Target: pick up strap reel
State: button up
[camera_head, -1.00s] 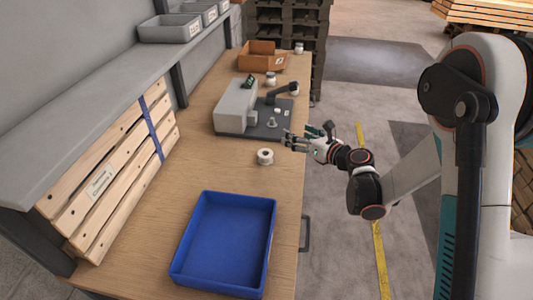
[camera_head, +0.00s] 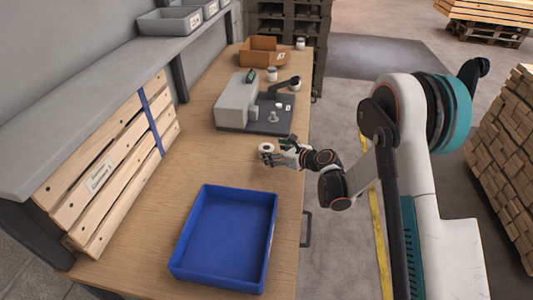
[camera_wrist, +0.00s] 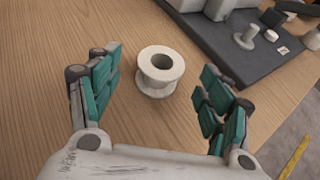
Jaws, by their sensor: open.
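The strap reel (camera_wrist: 158,78) is a small white spool with a hole in its top. It stands upright on the wooden bench, and in the head view the reel (camera_head: 265,148) is partly hidden by my fingers. My gripper (camera_head: 271,154) is low over the bench, just right of the reel. In the wrist view my gripper (camera_wrist: 160,90) is open, with one teal-padded finger set on each side of the reel. A visible gap separates the reel from both sets of pads.
A grey machine on a dark base (camera_head: 255,112) stands just behind the reel. A blue tray (camera_head: 274,220) lies nearer on the bench (camera_head: 150,215). A cardboard box (camera_head: 263,52) and white jars (camera_head: 271,74) are farther back. The bench between tray and reel is clear.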

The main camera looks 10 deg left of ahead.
aim_at(264, 148)
jog(key=b+x, duration=0.2)
jog(key=x, duration=0.2)
jog(key=shift+w+f, duration=0.1)
jog(key=shift+f, duration=0.05)
jog(key=shift+w+a+f, duration=0.1)
jog(key=shift+w+a, duration=0.2)
jog(key=shift+a, duration=0.05)
jog(key=shift+c, duration=0.2)
jog(key=c, duration=1.2)
